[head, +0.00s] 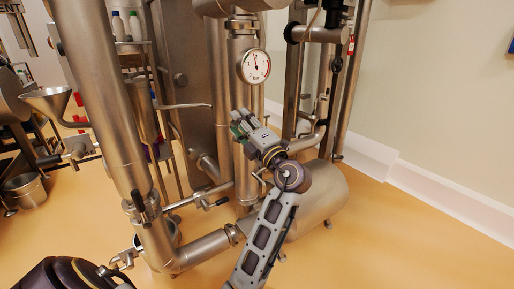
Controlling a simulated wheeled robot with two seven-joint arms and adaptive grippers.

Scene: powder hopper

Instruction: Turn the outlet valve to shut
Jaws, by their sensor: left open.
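My left gripper (239,121) is open and empty, in front of the vertical steel pipe below the round pressure gauge (254,66). Its fingers point up and left. A steel funnel-shaped hopper (48,100) stands at the far left, well away from the gripper. A small valve-like fitting (77,149) sits below and right of it. Other lever handles show on the pipework: one on the large left pipe (140,205), one on the low cross pipe (212,201). I cannot tell for sure which is the outlet valve. My right gripper is not in view.
Steel pipes and a horizontal tank (325,196) stand close around my left arm. A steel bucket (25,190) is on the floor at the left. Bottles (118,25) stand at upper left. The orange floor at the right is clear, up to the pale wall.

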